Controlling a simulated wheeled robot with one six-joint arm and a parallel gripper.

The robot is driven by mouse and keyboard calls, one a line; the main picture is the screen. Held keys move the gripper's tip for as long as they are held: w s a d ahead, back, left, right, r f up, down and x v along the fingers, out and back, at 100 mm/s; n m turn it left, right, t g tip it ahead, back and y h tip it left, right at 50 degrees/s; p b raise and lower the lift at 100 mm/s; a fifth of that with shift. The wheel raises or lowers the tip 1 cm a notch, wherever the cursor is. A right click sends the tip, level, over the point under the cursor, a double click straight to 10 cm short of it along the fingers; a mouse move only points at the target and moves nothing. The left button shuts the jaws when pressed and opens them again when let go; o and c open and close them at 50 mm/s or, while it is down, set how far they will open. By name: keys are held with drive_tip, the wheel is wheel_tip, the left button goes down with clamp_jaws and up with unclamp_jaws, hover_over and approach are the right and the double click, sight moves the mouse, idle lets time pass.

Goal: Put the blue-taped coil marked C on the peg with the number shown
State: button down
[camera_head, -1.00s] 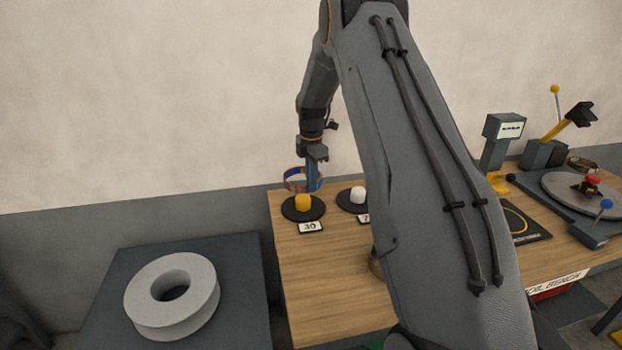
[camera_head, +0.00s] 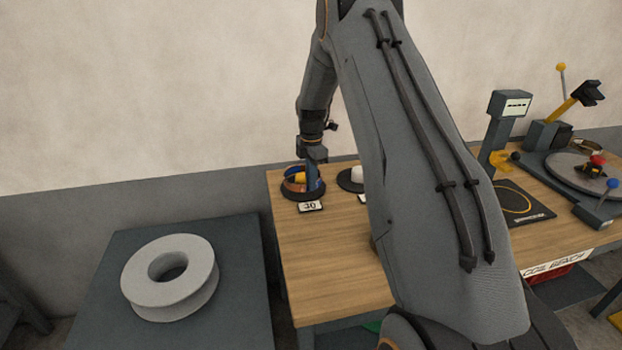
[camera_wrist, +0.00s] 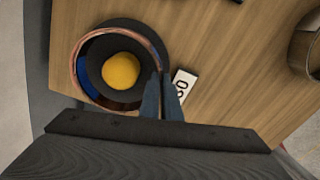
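The copper coil with blue tape (camera_wrist: 86,72) is around the yellow-topped peg (camera_wrist: 121,71) in the wrist view. In the head view the coil (camera_head: 289,189) sits low around that peg, at its black round base. Whether it rests fully on the base I cannot tell. The plate (camera_head: 311,206) in front reads 30. My gripper (camera_wrist: 161,82) has its fingers on either side of the coil's wall at the right, shut on it; it also shows in the head view (camera_head: 315,186). No letter C is visible on the coil.
A white-topped peg (camera_head: 357,174) stands just right on the bench (camera_head: 325,270), partly behind my arm. A display (camera_head: 516,105) stands farther right, its digits too small to read. A grey spool (camera_head: 170,278) lies on the dark table at left. Another coil (camera_wrist: 304,50) is at the wrist view's right.

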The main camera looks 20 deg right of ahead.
drive_tip(key=shift+f, duration=0.3)
drive_tip(key=c, duration=1.9)
unclamp_jaws()
wheel_tip(320, 180, up, 7)
drive_tip(key=shift+r+b, duration=0.2)
drive_tip(key=shift+b, duration=0.95)
drive_tip(key=shift+r, duration=0.2)
drive_tip(key=s+a+m, duration=0.5)
drive_tip(key=s+m, duration=0.1)
drive_tip(key=s, duration=0.5)
drive_tip(key=s+a+m, duration=0.6)
drive_tip(key=s, duration=0.5)
drive_tip(key=s+a+r+m+t, duration=0.1)
drive_tip(key=s+a+m, duration=0.4)
drive_tip(key=s, duration=0.6)
drive_tip(key=shift+s+a+m, duration=0.15)
drive_tip(key=shift+s+m, duration=0.25)
drive_tip(key=shift+m, duration=0.5)
